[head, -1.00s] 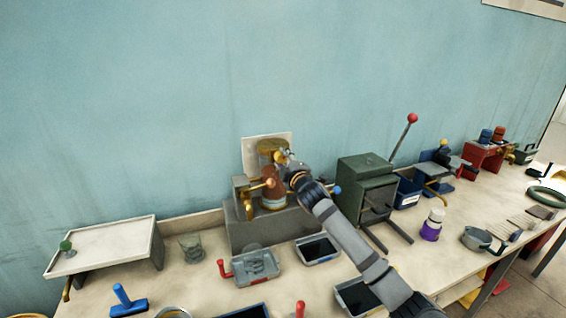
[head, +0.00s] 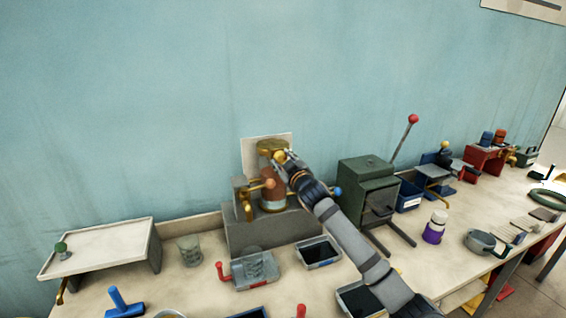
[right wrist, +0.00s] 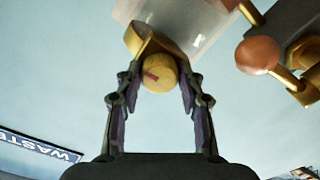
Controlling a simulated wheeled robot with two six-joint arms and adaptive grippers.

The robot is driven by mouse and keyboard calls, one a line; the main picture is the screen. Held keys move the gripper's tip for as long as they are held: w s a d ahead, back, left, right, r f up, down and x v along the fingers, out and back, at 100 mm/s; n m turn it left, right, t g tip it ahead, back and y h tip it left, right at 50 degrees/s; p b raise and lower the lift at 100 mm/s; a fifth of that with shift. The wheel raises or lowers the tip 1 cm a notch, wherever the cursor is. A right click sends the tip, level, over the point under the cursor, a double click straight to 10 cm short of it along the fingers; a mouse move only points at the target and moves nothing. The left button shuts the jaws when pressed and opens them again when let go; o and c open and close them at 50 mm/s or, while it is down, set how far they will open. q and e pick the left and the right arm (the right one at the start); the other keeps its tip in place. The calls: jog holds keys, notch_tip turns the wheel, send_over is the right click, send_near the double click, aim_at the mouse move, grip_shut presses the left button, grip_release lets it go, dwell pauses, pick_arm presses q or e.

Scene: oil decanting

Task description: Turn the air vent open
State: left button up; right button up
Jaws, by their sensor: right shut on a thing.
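The air vent is a round yellow knob (right wrist: 158,73) with a red mark on its face, in the right wrist view. It sits on a brass fitting (right wrist: 146,42) at the top of the decanting vessel (head: 272,188), which has reddish-brown contents. My right gripper (right wrist: 157,76) is shut on the knob, one finger on each side. In the head view the right gripper (head: 281,159) is at the vessel's top and partly hides the knob. My left gripper is not in view.
The vessel stands on a grey block (head: 262,230) by the wall. A lower tap with an orange ball handle (right wrist: 257,55) is close to the right gripper. A green press (head: 368,190) stands to the right. Trays and a clear glass (head: 190,250) are on the bench.

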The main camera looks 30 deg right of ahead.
dwell(0.4)
jog(key=o, duration=1.2)
jog(key=shift+s, duration=0.1)
jog(key=shift+v, duration=3.55)
jog(key=shift+s, duration=0.1)
